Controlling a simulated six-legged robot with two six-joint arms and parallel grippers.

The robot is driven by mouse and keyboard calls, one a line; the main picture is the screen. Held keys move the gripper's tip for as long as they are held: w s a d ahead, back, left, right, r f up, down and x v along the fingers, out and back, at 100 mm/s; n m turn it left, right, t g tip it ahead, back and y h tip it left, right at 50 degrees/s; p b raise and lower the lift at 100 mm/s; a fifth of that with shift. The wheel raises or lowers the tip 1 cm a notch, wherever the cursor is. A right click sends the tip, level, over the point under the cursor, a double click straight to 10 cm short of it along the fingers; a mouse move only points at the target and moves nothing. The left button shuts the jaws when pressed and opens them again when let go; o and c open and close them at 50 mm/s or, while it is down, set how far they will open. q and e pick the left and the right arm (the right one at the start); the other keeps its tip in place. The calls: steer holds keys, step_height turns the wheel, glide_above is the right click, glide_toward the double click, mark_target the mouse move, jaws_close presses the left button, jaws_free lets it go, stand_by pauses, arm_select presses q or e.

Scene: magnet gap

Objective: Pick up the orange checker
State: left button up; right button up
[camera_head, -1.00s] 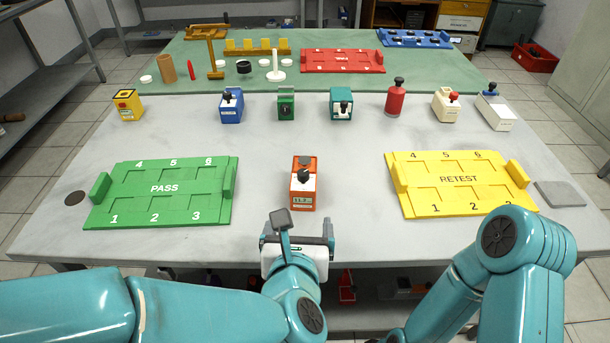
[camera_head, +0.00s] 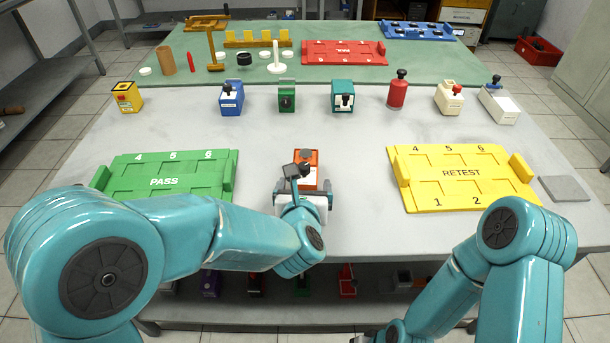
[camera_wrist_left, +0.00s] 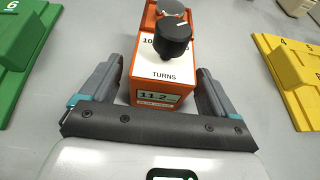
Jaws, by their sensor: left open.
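The orange checker (camera_head: 309,160) is a small box with a white top, a black knob and a small display. It stands upright on the grey table between the green and yellow trays. In the left wrist view the open fingers (camera_wrist_left: 160,85) lie either side of the checker's lower near end, with gaps visible. My right gripper is not in view; only my right arm shows.
The green PASS tray (camera_head: 165,159) lies to the left and the yellow RETEST tray (camera_head: 462,163) to the right. Behind stand several devices, including a blue one (camera_head: 231,98), a green one (camera_head: 287,98) and a teal one (camera_head: 343,96). The table around the checker is clear.

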arm_select(q)
steer(key=x, duration=0.2)
steer(key=shift+w+f, duration=0.15)
steer(key=shift+w, duration=0.2)
steer(key=c, duration=1.2)
step_height(320, 180, up, 20)
steer(key=p, duration=0.6)
